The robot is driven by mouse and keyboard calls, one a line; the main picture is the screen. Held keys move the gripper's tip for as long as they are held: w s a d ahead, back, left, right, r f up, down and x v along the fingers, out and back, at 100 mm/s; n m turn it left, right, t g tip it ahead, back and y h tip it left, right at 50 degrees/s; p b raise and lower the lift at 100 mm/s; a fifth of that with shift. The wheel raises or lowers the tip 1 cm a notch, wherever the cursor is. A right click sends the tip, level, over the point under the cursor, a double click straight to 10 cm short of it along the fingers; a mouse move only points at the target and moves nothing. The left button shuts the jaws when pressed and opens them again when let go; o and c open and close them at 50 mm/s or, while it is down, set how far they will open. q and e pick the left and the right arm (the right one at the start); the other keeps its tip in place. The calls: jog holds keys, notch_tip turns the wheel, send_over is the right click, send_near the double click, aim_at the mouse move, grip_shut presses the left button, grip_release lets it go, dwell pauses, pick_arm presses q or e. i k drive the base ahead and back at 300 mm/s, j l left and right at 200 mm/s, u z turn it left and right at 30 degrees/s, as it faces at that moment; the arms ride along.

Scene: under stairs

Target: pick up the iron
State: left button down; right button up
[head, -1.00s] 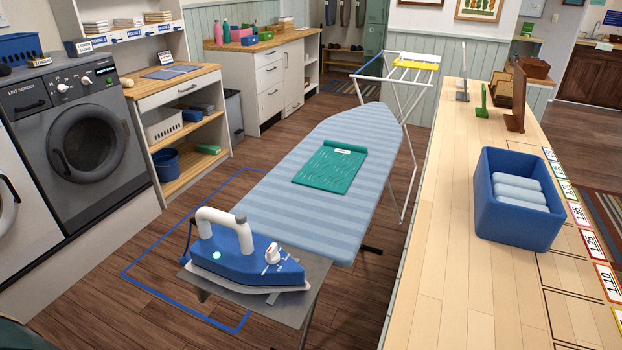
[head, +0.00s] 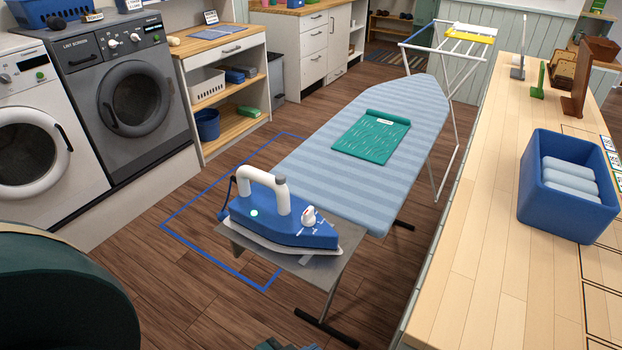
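The iron (head: 282,222) has a blue body, a white handle, a white dial and a small green light. It rests on the grey metal plate (head: 334,268) at the near end of the ironing board (head: 330,184), with its handle on top. A green folded cloth (head: 371,137) with a white label lies on the striped board cover. Neither of my grippers can be made out. A large dark green rounded shape, likely part of my arm, fills the lower left corner, and a small dark teal piece shows at the bottom edge.
A long wooden counter (head: 478,205) runs along the right, with a blue bin (head: 566,205) of rolled towels on it. A white drying rack (head: 445,100) stands behind the board. Washing machines (head: 135,95) line the left. Open wooden floor lies left of the board.

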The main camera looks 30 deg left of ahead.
aim_at(266, 211)
jog(key=i+j, duration=0.1)
jog(key=j, duration=1.5)
jog(key=i+j, duration=0.15)
jog(key=j, duration=1.4)
jog(key=j+z, duration=0.1)
jog(key=z, duration=0.4)
jog(key=j+z, duration=0.15)
jog(key=z, duration=0.3)
jog(key=j+z, duration=0.1)
jog(key=z, duration=0.4)
